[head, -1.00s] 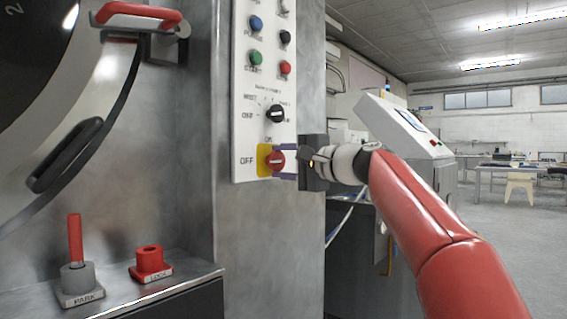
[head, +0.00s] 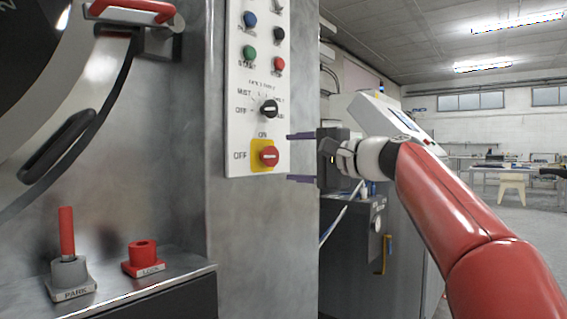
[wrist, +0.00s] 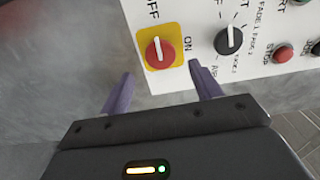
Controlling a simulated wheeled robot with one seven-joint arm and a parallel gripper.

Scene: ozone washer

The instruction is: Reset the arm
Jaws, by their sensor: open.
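My gripper (head: 302,158) is open and empty, with its two purple fingers apart, just right of the control panel (head: 234,130) in the head view. In the wrist view my gripper (wrist: 160,88) points at the panel, with a gap between fingertips and panel. The red rotary OFF/ON switch (head: 269,156) on its yellow plate sits low on the panel. It also shows in the wrist view (wrist: 160,53), ahead of the fingers and not held. My red arm reaches in from the lower right.
A black selector knob (head: 269,109) and several buttons are above the switch. The washer door with a red handle (head: 132,10) is at left. A ledge carries a PARK post (head: 67,235) and a red LOCK piece (head: 143,255). Open floor lies at right.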

